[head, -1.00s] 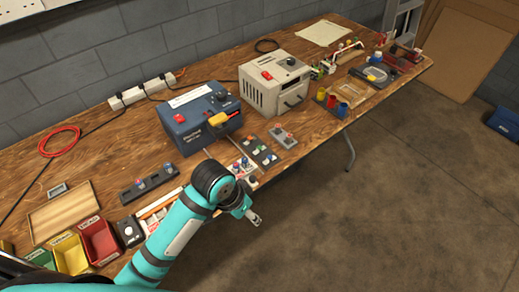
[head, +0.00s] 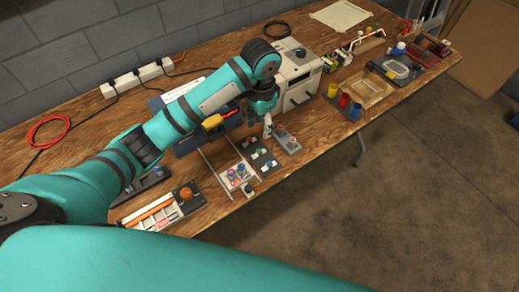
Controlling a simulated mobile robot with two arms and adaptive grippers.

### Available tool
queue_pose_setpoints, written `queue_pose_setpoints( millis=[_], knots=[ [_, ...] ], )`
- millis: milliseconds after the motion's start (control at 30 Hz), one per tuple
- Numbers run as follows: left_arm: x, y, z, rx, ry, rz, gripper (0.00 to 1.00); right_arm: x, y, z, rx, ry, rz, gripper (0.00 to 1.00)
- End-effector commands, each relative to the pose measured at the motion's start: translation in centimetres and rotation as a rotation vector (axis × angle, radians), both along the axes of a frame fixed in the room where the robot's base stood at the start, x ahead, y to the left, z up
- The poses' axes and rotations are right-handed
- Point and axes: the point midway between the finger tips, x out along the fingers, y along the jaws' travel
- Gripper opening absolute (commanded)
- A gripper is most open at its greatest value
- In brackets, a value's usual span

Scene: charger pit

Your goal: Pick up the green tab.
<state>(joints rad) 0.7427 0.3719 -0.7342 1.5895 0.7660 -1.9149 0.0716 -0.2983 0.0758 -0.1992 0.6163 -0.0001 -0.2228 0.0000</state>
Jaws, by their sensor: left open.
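A dark strip (head: 247,149) lies near the front edge of the bench and holds several small tabs in white, blue and green. A green tab (head: 271,163) appears to sit at the strip's near end, though it is very small here. My left gripper (head: 267,131) points down just behind the strip, beside a grey block with red knobs (head: 287,139). It is open, and I see nothing held in it. My right gripper is not in view.
A blue power box (head: 185,145) stands partly hidden behind my left arm. A beige power box (head: 305,72) stands behind the gripper. A white plate with coloured knobs (head: 234,177) lies left of the strip. Colored cups (head: 344,100) stand to the right.

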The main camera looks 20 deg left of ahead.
Motion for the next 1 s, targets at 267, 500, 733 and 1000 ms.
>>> queue_pose_setpoints(
  millis=[267,500,733,1000],
  knots=[
    [0.0,0.0,-5.6,0.001,0.001,0.001,0.42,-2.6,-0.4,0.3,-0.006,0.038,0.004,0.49],
    [0.1,0.1,-7.4,0.001,-0.002,0.0,0.42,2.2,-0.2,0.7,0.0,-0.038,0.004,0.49],
    [-0.3,0.6,-10.5,0.002,0.001,0.001,0.42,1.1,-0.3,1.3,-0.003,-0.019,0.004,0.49],
    [-0.2,0.6,-12.5,0.001,-0.003,0.0,0.42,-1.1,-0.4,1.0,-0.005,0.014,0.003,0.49]
  ],
)
